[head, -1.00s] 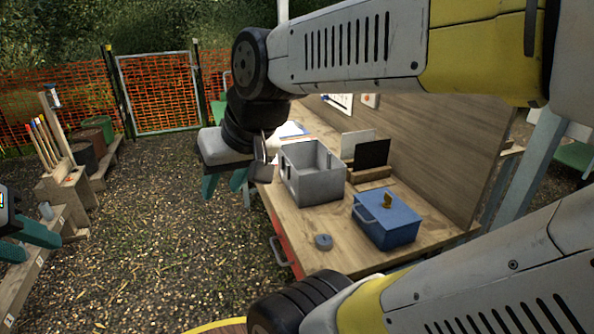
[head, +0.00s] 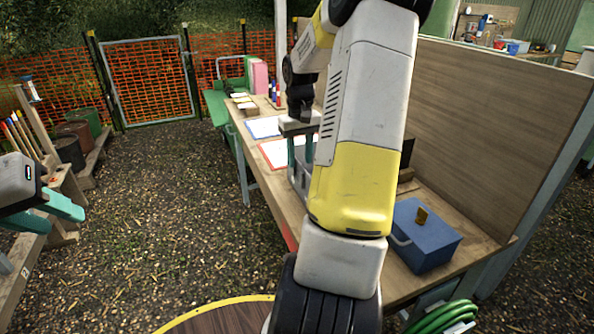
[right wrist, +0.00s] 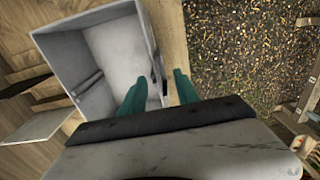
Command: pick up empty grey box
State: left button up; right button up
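The grey box (head: 299,180) stands on the wooden workbench, mostly hidden behind my right arm in the head view. In the right wrist view the open-topped box (right wrist: 105,55) shows a bare interior, though its near part is hidden. My right gripper (head: 300,151) is above the box with its fingers pointing down. In the right wrist view its teal fingers (right wrist: 158,90) are apart, one on the box's inner side and one on its outer side, with the side wall between them. My left gripper (head: 48,212) is open and empty at the far left, away from the bench.
A blue lidded box (head: 425,238) stands on the bench at the right. Red-edged and blue-edged papers (head: 262,128) lie beyond the grey box. A tall wooden panel (head: 470,130) backs the bench. Open gravel ground (head: 180,200) lies left of the bench.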

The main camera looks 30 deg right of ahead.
jog(key=shift+w+d+f, duration=0.1)
jog(key=shift+d+f, duration=0.35)
jog(key=shift+f, duration=0.35)
jog(key=f, duration=0.7)
jog(key=shift+w+d+f, duration=0.1)
jog(key=shift+w, duration=0.15)
grip_shut()
